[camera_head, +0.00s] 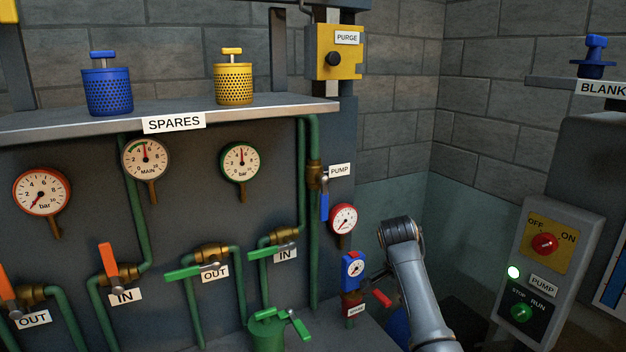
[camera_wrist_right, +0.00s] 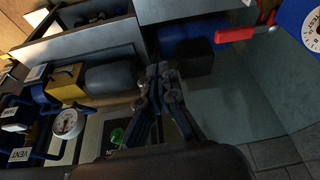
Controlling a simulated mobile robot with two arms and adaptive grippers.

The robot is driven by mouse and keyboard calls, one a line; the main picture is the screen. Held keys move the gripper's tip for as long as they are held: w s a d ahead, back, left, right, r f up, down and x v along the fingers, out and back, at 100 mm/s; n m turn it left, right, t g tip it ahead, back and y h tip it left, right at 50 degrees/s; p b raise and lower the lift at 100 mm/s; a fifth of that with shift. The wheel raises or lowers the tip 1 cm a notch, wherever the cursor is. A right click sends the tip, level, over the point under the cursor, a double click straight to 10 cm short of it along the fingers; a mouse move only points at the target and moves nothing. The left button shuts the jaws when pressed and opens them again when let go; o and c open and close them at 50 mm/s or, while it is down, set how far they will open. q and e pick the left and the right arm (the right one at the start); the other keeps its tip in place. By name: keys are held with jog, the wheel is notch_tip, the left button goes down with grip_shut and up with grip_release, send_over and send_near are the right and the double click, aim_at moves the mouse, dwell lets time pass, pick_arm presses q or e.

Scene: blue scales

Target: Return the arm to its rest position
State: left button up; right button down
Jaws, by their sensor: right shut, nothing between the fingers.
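My right arm (camera_head: 418,290) rises from the bottom of the head view, right of the pipe panel, bent at a dark joint near its top. Its gripper (camera_wrist_right: 160,72) shows in the right wrist view, with its fingertips together and nothing between them. In the head view I cannot make out the fingers clearly. My left arm and gripper are in neither view.
A small blue gauge (camera_head: 353,268) and a red lever (camera_head: 382,298) sit close left of the arm. The pump control box (camera_head: 560,235) stands to the right. The spares shelf (camera_head: 250,110) is at upper left. Open space lies before the corner wall.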

jog(key=s+d+f+n+y, duration=0.15)
jog(key=s+f+n, duration=0.45)
jog(key=s+f, duration=1.2)
jog(key=s+a+r+n+t+y, duration=0.2)
jog(key=s+n, duration=0.5)
jog(key=s, duration=1.7)
notch_tip(320, 180, down, 28)
jog(key=s+a+g+b, duration=0.1)
jog(key=s+g+b, duration=0.1)
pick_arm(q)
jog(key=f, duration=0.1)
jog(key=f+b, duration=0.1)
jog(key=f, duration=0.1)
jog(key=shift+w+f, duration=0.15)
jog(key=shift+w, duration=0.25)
pick_arm(e)
jog(key=s+d+f+g, duration=0.1)
jog(key=s+d+f, duration=0.2)
jog(key=s+f, duration=1.3)
jog(key=shift+f+n, duration=0.3)
jog(key=shift+f, duration=0.35)
